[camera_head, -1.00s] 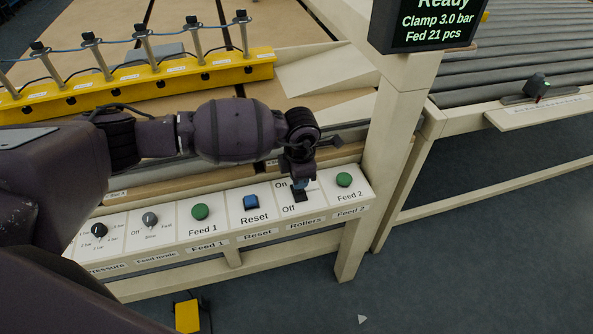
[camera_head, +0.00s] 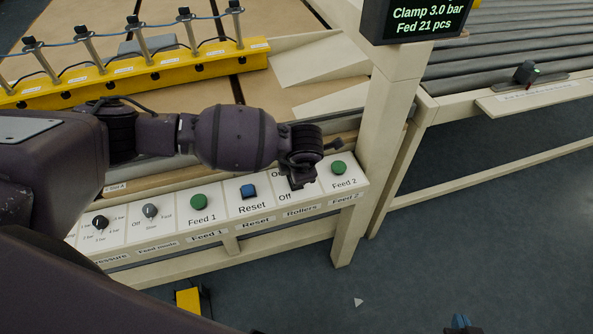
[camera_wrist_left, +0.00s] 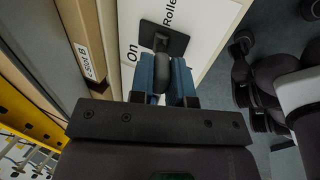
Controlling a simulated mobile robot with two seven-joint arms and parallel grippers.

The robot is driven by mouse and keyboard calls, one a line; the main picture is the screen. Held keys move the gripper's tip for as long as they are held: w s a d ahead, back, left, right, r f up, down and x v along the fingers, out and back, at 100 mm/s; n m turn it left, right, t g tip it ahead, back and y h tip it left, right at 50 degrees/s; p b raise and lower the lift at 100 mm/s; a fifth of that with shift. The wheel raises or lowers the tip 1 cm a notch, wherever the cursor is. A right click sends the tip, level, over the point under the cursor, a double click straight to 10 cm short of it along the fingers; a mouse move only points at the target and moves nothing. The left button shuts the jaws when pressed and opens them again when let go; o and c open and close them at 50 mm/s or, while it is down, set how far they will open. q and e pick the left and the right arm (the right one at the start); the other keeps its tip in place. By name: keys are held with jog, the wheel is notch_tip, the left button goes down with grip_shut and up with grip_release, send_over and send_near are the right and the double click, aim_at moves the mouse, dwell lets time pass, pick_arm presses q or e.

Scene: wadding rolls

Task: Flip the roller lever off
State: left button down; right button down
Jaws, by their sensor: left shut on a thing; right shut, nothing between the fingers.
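The roller lever shows in the left wrist view as a dark rounded lever (camera_wrist_left: 161,62) on a black plate (camera_wrist_left: 165,40), beside the printed "On". My left gripper (camera_wrist_left: 162,80) is shut on the lever, with blue fingers on either side of it. In the head view my left wrist covers the lever and part of the "On" label, while "Off" shows below. Which way the lever leans is hard to tell. Only the blue fingertips of my right gripper (camera_head: 461,322) show at the bottom edge of the head view, shut and empty, far from the panel.
A green Feed 2 button (camera_head: 339,168) sits just right of the lever, and a blue Reset button (camera_head: 248,191) just left. Further left are the green Feed 1 button (camera_head: 199,202) and two knobs. A post (camera_head: 385,120) with a display (camera_head: 415,20) rises behind the panel's right end.

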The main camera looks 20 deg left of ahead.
pick_arm(q)
jog(key=c, duration=1.3)
grip_release()
jog(key=shift+o, duration=1.1)
pick_arm(e)
jog(key=shift+s+d+f, duration=0.1)
jog(key=shift+s+f, duration=0.25)
jog(key=shift+s, duration=0.2)
pick_arm(q)
jog(key=v, duration=1)
jog(key=shift+r+p, duration=0.3)
jog(key=shift+r, duration=0.1)
pick_arm(e)
jog(key=shift+w+r, duration=0.1)
jog(key=shift+r, duration=0.25)
pick_arm(q)
jog(key=shift+s+d, duration=0.1)
jog(key=shift+d, duration=0.05)
